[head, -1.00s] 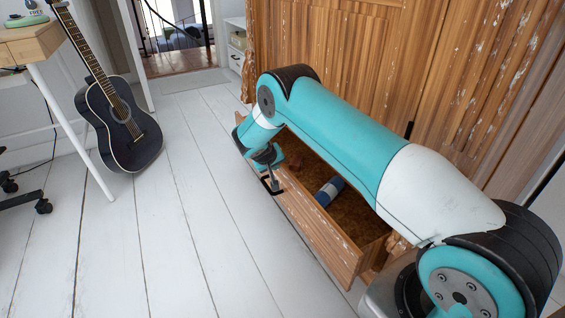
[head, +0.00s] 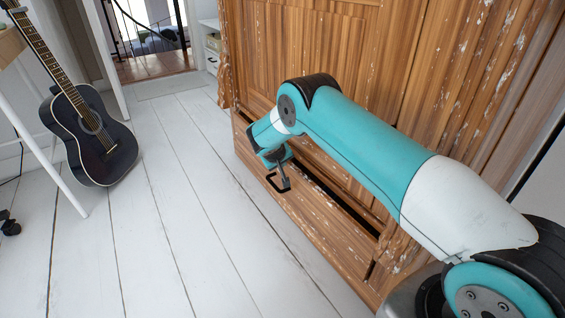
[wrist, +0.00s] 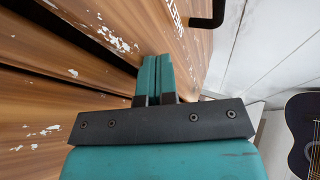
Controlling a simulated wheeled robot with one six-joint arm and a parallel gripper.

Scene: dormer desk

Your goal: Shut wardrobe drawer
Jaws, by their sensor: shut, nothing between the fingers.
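The wooden wardrobe (head: 300,55) has its low drawer (head: 328,232) pushed most of the way in. A narrow dark gap shows along the drawer's top, so it stands slightly open. A black handle (head: 272,184) sticks out from the drawer front; it also shows at the top of the wrist view (wrist: 208,21). My gripper (head: 284,176) is at the drawer front, beside the handle. In the wrist view its teal fingers (wrist: 158,72) are together and empty, close against the worn wood (wrist: 60,75). I cannot tell whether they touch it. The drawer's inside is mostly hidden.
A dark guitar (head: 95,140) leans by a white-legged desk (head: 45,150) at the left. The white plank floor (head: 180,230) in front of the drawer is clear. A doorway with stairs lies at the back.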

